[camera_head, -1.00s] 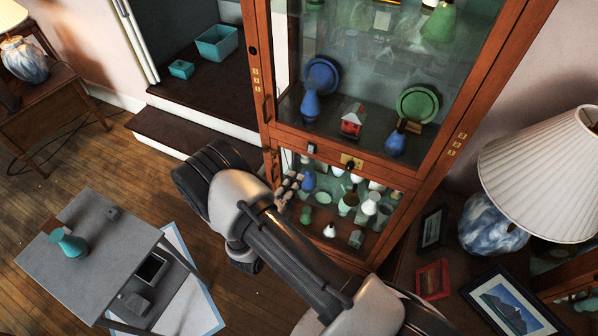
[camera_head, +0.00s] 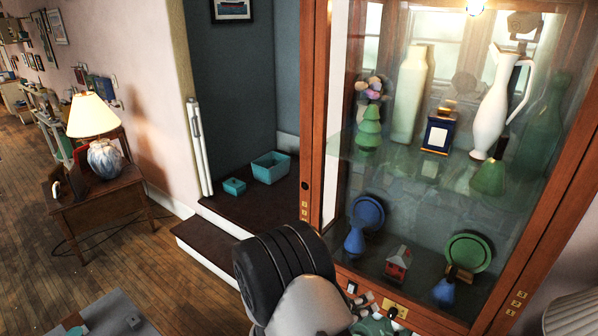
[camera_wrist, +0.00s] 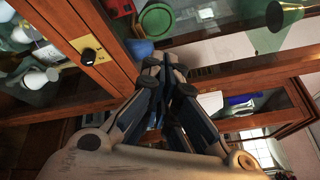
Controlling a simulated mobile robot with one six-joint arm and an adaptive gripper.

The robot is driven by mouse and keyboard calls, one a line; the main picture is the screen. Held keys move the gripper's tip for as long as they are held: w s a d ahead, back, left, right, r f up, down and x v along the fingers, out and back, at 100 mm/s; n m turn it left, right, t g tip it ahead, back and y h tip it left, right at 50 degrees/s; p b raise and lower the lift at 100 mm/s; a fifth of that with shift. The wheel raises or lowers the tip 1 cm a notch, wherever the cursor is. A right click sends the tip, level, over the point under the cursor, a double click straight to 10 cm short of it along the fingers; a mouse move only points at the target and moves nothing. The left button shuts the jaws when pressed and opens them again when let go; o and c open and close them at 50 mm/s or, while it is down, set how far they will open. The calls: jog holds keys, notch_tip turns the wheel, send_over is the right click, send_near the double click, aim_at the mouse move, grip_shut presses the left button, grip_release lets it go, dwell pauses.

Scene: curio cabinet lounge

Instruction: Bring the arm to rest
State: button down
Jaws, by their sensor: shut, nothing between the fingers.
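My arm (camera_head: 290,285) shows at the bottom middle of the head view, in front of the lower part of the glass cabinet. My gripper (camera_wrist: 165,65) shows in the wrist view with its fingers together and nothing held between them. It points toward the wooden cabinet frame (camera_wrist: 220,85), and I cannot tell the gap between them. In the head view the fingers are hidden or out of the picture.
The tall glass cabinet (camera_head: 313,130) holds vases, plates and a small red house (camera_head: 398,263). Teal boxes (camera_head: 270,167) sit on the dark step. A side table (camera_head: 105,205) bears a lamp (camera_head: 93,117).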

jog(key=s+d+r+m+g+y+b, duration=0.1)
jog(key=s+d+r+m+g+y, duration=0.1)
jog(key=s+d+r+m+g, duration=0.25)
jog(key=s+d+r+m+g+y, duration=0.1)
jog(key=s+r+m+g, duration=0.15)
jog(key=s+m, duration=0.45)
jog(key=s+d+r+m+g+y+b, duration=0.15)
jog(key=s+r+m, duration=0.25)
jog(key=m, duration=0.4)
jog(key=s+a+r+m+t+y, duration=0.4)
jog(key=s+a+m+y, duration=0.5)
jog(key=m, duration=0.7)
jog(key=shift+s+r+t+y+b, duration=0.15)
jog(key=shift+r+t+y+b, duration=0.3)
jog(key=shift+y, duration=0.4)
jog(key=shift+f, duration=0.1)
